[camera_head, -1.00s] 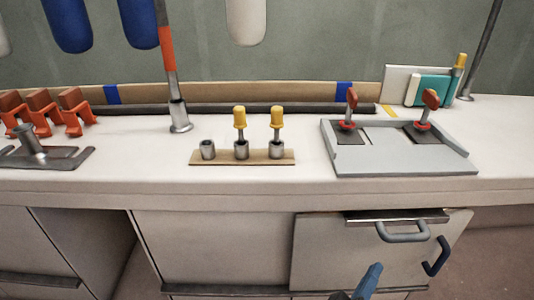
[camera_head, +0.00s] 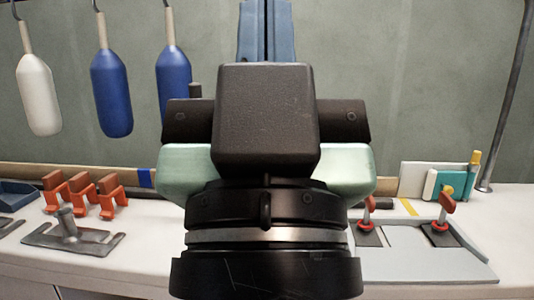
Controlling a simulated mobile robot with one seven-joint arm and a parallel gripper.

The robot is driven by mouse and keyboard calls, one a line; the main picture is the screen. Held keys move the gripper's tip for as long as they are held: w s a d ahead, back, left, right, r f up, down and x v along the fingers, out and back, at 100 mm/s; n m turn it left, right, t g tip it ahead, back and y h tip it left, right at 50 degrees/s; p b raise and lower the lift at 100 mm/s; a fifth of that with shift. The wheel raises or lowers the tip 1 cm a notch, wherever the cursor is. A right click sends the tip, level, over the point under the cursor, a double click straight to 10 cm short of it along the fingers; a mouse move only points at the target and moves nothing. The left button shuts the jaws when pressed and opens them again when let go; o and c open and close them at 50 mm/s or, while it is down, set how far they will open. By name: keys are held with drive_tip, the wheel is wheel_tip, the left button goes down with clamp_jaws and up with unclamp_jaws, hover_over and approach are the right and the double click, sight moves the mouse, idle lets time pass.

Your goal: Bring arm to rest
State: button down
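My gripper (camera_head: 266,30) stands upright in the middle of the head view, seen from behind and close to the camera. Its two blue fingers point up and lie side by side with only a thin dark line between them, so it looks shut. I see nothing held, though the fingertips reach the top edge of the picture. My dark wrist and gripper body hide the middle of the bench.
A bench (camera_head: 130,238) runs across. Orange clamps (camera_head: 83,192) and a metal cleat (camera_head: 68,236) are at left; a grey tray (camera_head: 430,272) with red-handled clamps is at right. White and blue fenders (camera_head: 111,90) hang behind.

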wheel_tip(320, 180, up, 34)
drive_tip(key=p, duration=3.1)
drive_tip(key=shift+p, duration=0.4)
drive_tip(key=shift+w, duration=0.1)
